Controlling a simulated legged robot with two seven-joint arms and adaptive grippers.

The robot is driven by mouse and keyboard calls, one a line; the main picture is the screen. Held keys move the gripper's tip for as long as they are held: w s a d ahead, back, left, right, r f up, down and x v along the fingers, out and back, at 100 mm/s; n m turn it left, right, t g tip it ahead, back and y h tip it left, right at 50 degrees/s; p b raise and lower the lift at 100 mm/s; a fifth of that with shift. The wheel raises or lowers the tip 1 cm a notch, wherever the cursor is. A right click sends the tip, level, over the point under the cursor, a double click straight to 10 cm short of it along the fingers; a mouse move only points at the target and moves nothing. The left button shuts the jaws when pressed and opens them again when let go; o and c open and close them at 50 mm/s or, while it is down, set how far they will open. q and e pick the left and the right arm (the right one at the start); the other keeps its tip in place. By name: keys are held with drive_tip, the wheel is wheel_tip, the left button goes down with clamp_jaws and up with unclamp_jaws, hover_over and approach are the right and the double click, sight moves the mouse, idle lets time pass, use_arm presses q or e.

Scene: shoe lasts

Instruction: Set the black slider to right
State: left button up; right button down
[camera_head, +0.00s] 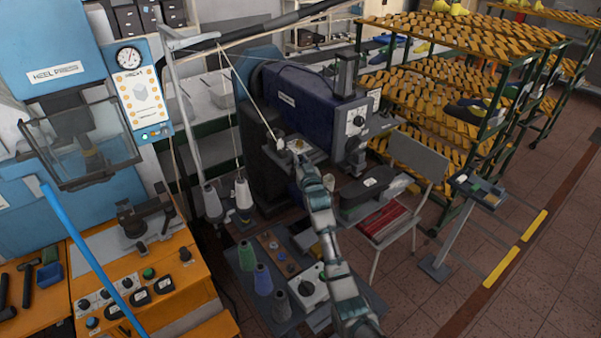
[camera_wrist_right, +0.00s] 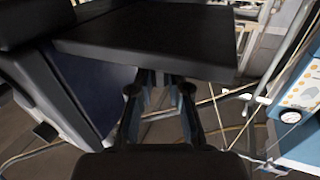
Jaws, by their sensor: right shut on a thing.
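My right arm reaches up from the bottom of the head view to the dark blue stitching machine (camera_head: 318,122). My right gripper (camera_head: 298,158) is at the small grey plate (camera_head: 283,151) on the machine's front. In the wrist view its two dark fingers (camera_wrist_right: 158,92) point in under the edge of a flat black plate (camera_wrist_right: 150,42). The gripper is shut on a small part there, which the plate and fingers hide. I cannot make out the black slider clearly in either view. My left gripper is not in view.
A blue heel press (camera_head: 55,70) and an orange control bench (camera_head: 190,290) stand at the left. Thread cones (camera_head: 263,281) stand below the machine, near my arm. A chair (camera_head: 420,155) and racks of lasts (camera_head: 470,70) are at the right. Open tiled floor lies at the lower right.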

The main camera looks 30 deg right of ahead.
sight(312, 159)
drive_tip(key=d, duration=0.3)
drive_tip(key=shift+w+d, duration=0.1)
drive_tip(key=shift+d, duration=0.1)
drive_tip(key=shift+w+d+f, duration=0.15)
drive_tip(key=shift+d, duration=0.8)
drive_tip(key=c, duration=1.4)
unclamp_jaws()
drive_tip(key=o, duration=0.3)
drive_tip(key=shift+a, duration=0.25)
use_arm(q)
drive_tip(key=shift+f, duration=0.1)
use_arm(e)
drive_tip(key=v, duration=1.1)
drive_tip(key=shift+s, duration=0.35)
drive_tip(key=shift+a, duration=0.15)
